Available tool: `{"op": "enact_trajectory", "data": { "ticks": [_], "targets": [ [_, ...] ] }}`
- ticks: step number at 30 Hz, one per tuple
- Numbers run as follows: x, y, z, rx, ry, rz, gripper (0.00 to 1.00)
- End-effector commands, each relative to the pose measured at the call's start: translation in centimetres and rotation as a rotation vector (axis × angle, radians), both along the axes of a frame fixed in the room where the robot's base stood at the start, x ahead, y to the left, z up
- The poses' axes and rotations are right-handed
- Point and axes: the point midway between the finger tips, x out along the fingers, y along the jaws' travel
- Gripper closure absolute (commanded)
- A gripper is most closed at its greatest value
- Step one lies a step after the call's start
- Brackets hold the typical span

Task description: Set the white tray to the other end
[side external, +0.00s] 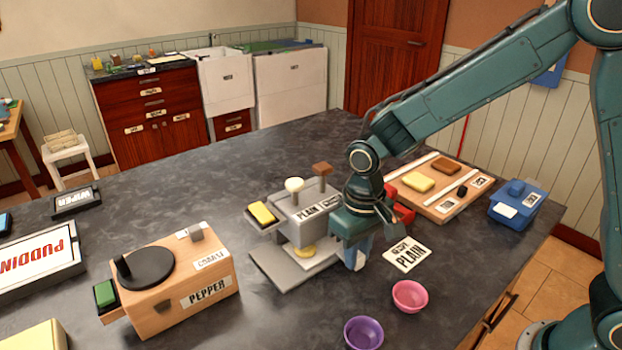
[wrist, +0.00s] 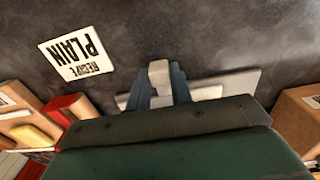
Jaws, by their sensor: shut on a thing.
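A pale grey-white flat tray (side external: 283,270) lies under the grey machine labelled PLAIN (side external: 305,222), sticking out towards the front left. A yellow round blob (side external: 303,251) sits on it below the machine. My gripper (side external: 356,262) is low at the machine's right side, with blue fingers pointing down. In the wrist view my gripper (wrist: 160,88) is shut on a small white block, which looks like the tray's handle (wrist: 158,72). Pale tray edges (wrist: 228,84) show on both sides of the fingers. My gripper body hides the rest of the tray and most of the machine there.
A wooden PEPPER box (side external: 180,280) stands left. A PLAIN recipe card (side external: 407,255) lies right of my gripper. A pink bowl (side external: 410,296) and purple bowl (side external: 363,333) stand in front. A wooden board (side external: 440,190) and blue box (side external: 518,204) are at right.

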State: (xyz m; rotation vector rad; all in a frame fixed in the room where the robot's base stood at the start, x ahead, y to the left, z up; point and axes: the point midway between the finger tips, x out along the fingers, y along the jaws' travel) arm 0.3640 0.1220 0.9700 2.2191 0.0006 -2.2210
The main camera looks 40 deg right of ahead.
Motion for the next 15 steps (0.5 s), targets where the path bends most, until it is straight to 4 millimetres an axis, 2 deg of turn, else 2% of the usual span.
{"op": "enact_trajectory", "data": {
  "ticks": [5, 15],
  "targets": [
    [0.0, 0.6, 0.0, 0.0, 0.0, 0.002, 1.0],
    [0.1, 5.2, 0.0, 0.002, -0.002, 0.001, 1.0]
  ]
}}
